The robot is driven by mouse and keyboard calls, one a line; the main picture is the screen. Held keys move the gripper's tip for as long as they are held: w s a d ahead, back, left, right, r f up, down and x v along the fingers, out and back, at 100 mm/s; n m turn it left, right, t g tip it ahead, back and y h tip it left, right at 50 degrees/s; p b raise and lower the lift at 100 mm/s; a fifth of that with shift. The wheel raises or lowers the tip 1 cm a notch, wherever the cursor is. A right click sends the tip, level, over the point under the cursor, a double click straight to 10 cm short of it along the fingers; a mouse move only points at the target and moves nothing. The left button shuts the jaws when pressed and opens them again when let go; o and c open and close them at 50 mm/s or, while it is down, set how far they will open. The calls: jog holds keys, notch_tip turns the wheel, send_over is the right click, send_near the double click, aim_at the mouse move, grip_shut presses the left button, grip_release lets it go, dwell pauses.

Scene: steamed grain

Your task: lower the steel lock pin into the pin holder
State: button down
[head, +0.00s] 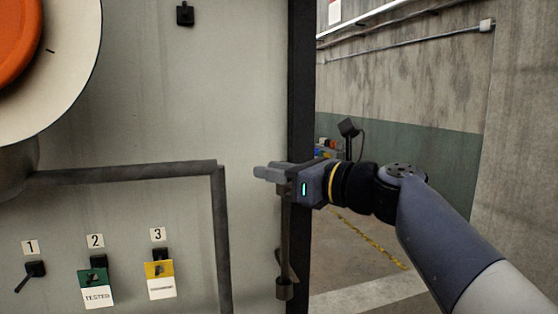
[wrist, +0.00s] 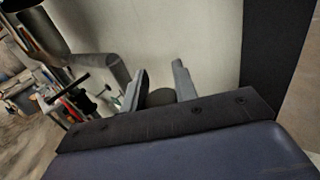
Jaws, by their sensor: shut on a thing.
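My gripper (head: 268,173) is in front of the right edge of the pale panel. In the wrist view its two fingers (wrist: 161,88) are closed around a round dark grey end, the top of the steel lock pin (wrist: 161,97). In the head view the pin (head: 285,225) hangs upright below the gripper as a thin dark rod. At its lower end is a short, wider cylinder (head: 284,290), which looks like the pin holder, beside the panel's edge. I cannot tell how far the pin tip is inside it.
A grey pipe (head: 125,172) runs across the panel and turns down left of the pin. Numbered switches with a green tag (head: 96,283) and a yellow tag (head: 159,273) sit lower left. A dark post (head: 301,80) borders the panel; open floor lies right.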

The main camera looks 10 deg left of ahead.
aim_at(288, 260)
jog(key=shift+f+b, duration=5.1)
jog(key=shift+f, duration=3.1)
jog(key=c, duration=1)
grip_release()
jog(key=shift+c, duration=0.2)
jog(key=shift+f, duration=0.1)
jog(key=b+v, duration=0.2)
jog(key=v, duration=0.8)
jog(key=shift+s+d, duration=0.15)
jog(key=shift+d, duration=0.25)
jog(key=shift+a, duration=0.1)
